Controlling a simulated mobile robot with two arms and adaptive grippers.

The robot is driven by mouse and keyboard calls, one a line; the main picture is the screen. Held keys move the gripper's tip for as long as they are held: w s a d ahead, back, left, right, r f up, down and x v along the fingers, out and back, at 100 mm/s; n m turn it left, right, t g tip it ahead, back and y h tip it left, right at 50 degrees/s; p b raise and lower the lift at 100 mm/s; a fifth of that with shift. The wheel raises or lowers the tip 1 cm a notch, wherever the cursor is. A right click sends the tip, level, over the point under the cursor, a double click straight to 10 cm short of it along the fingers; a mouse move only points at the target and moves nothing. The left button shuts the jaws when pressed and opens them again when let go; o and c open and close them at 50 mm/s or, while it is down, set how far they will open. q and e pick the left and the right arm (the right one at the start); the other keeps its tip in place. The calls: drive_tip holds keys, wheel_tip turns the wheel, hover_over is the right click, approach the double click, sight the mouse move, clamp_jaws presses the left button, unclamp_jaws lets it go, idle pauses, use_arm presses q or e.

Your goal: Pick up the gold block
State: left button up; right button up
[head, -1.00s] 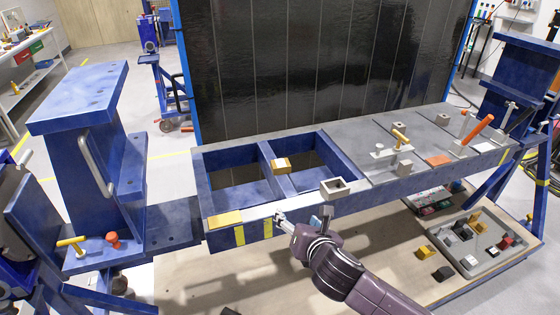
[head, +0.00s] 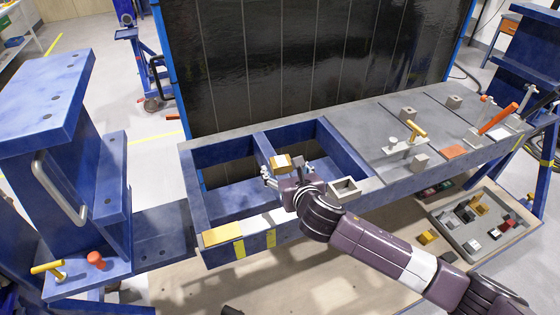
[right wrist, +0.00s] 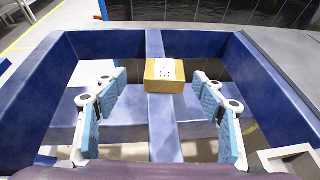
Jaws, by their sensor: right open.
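The gold block (head: 281,162) has a pale label on its top and sits on the blue crossbar between two open bays of the jig frame. It also shows in the right wrist view (right wrist: 165,76), resting on the crossbar just beyond the fingers. My right gripper (head: 288,174) is open and empty, on the near side of the block. In the right wrist view its blue-padded fingers (right wrist: 156,100) are spread to either side of the crossbar, short of the block. My left gripper is not in view.
A hollow grey square piece (head: 345,188) stands on the frame's front rail, right of my gripper. A flat yellow piece (head: 222,234) lies at the front left corner. Clamps, including an orange-handled one (head: 498,118), stand on the right plate. The two bays beside the crossbar are open.

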sight(281, 161)
drive_tip(key=shift+w+f+p, duration=0.15)
drive_tip(key=shift+w+p, duration=0.25)
drive_tip(key=shift+w, duration=0.25)
drive_tip(key=x, duration=0.3)
drive_tip(key=shift+w+d+f+p, duration=0.1)
drive_tip(key=shift+w+d+p, duration=0.05)
drive_tip(key=shift+w+p, duration=0.15)
drive_tip(key=shift+w+f, duration=0.15)
drive_tip(key=shift+w, duration=0.1)
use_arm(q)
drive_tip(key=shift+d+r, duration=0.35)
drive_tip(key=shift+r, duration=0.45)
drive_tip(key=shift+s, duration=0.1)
use_arm(e)
drive_tip(key=c, duration=0.7)
clamp_jaws()
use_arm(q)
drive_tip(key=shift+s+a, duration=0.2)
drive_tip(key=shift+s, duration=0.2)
use_arm(e)
drive_tip(key=shift+w, duration=0.1)
